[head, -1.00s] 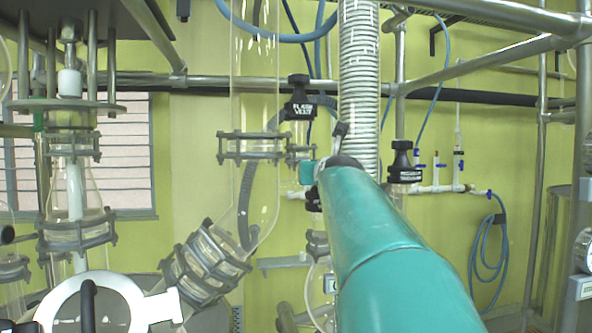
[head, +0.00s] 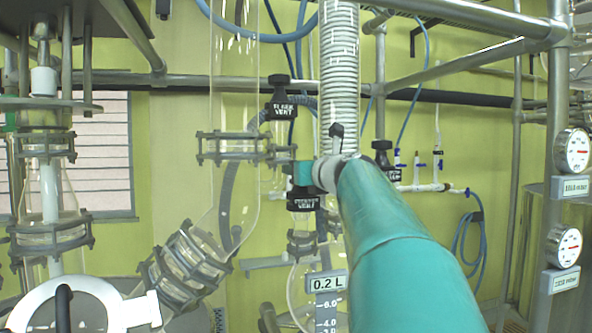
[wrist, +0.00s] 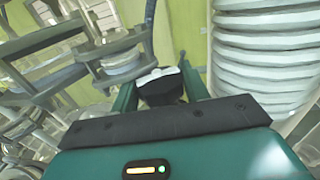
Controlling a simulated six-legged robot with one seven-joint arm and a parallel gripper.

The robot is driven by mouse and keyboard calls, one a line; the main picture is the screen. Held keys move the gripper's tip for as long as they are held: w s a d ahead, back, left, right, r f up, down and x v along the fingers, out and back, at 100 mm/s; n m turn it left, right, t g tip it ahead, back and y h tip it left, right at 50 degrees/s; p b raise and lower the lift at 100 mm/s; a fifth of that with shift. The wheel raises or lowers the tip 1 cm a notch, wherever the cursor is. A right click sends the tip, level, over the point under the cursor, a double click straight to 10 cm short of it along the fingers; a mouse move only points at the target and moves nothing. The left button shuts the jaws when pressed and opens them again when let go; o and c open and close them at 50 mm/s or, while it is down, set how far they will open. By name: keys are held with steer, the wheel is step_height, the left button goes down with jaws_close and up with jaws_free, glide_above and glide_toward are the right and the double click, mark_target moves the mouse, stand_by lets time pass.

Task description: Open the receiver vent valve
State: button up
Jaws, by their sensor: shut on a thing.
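In the head view, a black valve (head: 307,200) with a white-lettered label hangs just below my gripper (head: 303,174), above a flask tagged 0.2 L (head: 325,284). Its lettering is too small to read surely. My teal arm hides part of the area to its right. In the wrist view, my gripper (wrist: 160,84) is shut on a black valve knob (wrist: 162,90) with a pale top, between its two teal fingers. Another black valve labelled FLASK VENT (head: 281,108) stands higher and to the left.
A wide glass tube with metal clamps (head: 232,147) stands close left of my gripper. A third black valve (head: 382,158) is partly behind my arm. Gauges (head: 571,150) stand at the right.

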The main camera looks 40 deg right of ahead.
steer(key=n+y, duration=0.1)
steer(key=y, duration=0.1)
steer(key=n+t+y, duration=0.1)
steer(key=n+y, duration=0.1)
steer(key=y, duration=0.1)
steer(key=shift+w+n+y, duration=0.1)
steer(key=shift+n+y, duration=0.2)
steer(key=o, duration=0.3)
steer(key=shift+s+a+r+n+y, duration=0.2)
steer(key=shift+n+y, duration=0.15)
steer(key=shift+y, duration=0.2)
steer(key=shift+s+a+r+n+y, duration=0.15)
steer(key=shift+n+y, duration=0.2)
steer(key=shift+y, duration=0.2)
steer(key=o, duration=0.5)
steer(key=shift+w+d+f, duration=0.1)
steer(key=shift+w+f, duration=0.05)
steer(key=shift+w, duration=0.1)
steer(key=shift+c, duration=0.2)
steer(key=shift+h, duration=0.3)
